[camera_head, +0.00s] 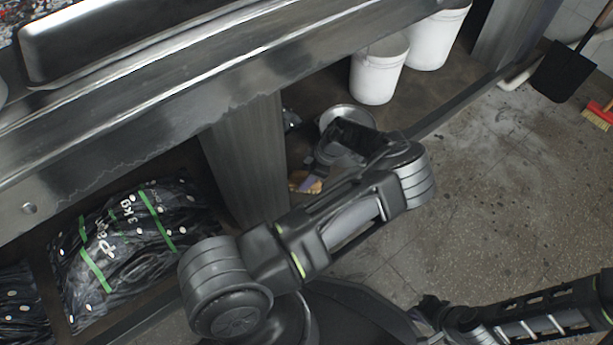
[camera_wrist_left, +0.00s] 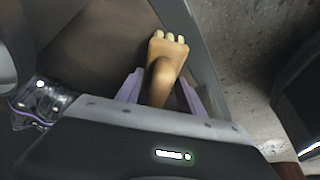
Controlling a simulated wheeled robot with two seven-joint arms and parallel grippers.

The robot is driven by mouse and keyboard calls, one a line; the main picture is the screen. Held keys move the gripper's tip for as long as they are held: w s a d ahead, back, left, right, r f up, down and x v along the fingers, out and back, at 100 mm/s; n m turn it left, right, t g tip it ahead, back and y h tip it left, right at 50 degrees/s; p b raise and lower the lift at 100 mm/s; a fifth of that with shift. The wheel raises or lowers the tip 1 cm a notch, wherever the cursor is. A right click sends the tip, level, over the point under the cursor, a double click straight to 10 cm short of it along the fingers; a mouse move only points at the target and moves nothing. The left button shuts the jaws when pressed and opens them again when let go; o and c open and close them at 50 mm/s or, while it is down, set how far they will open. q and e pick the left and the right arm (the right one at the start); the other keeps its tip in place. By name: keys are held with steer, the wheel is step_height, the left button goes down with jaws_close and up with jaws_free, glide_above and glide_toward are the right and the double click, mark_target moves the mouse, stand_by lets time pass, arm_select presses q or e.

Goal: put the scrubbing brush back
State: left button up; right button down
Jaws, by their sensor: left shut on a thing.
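The scrubbing brush (camera_wrist_left: 165,62) has a tan wooden body with pale bristle tufts at its far end. My left gripper (camera_wrist_left: 160,92) is shut on it, with a lilac finger on each side. In the head view, the brush (camera_head: 308,187) shows as a small tan patch under the metal table, beside the table leg. My left gripper (camera_head: 304,183) is there too, largely hidden by my own wrist. In the left wrist view the brush is over the brown lower shelf, close to its edge; I cannot tell whether it touches it. My right gripper (camera_head: 430,305) is at the bottom, its jaws unclear.
A metal bucket (camera_head: 345,113) stands just behind my left wrist. Two white buckets (camera_head: 378,75) (camera_head: 438,38) stand further right on the shelf (camera_head: 425,88). A table leg (camera_head: 246,160) and a black charcoal bag (camera_head: 125,245) are left.

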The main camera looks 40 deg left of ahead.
arm_select(q)
steer(key=o, duration=1.3)
steer(key=shift+f, duration=0.1)
steer(key=shift+r, duration=0.25)
steer(key=p+v, duration=0.4)
steer(key=v, duration=0.8)
steer(key=shift+f+p, duration=0.1)
steer(key=shift+p, duration=0.3)
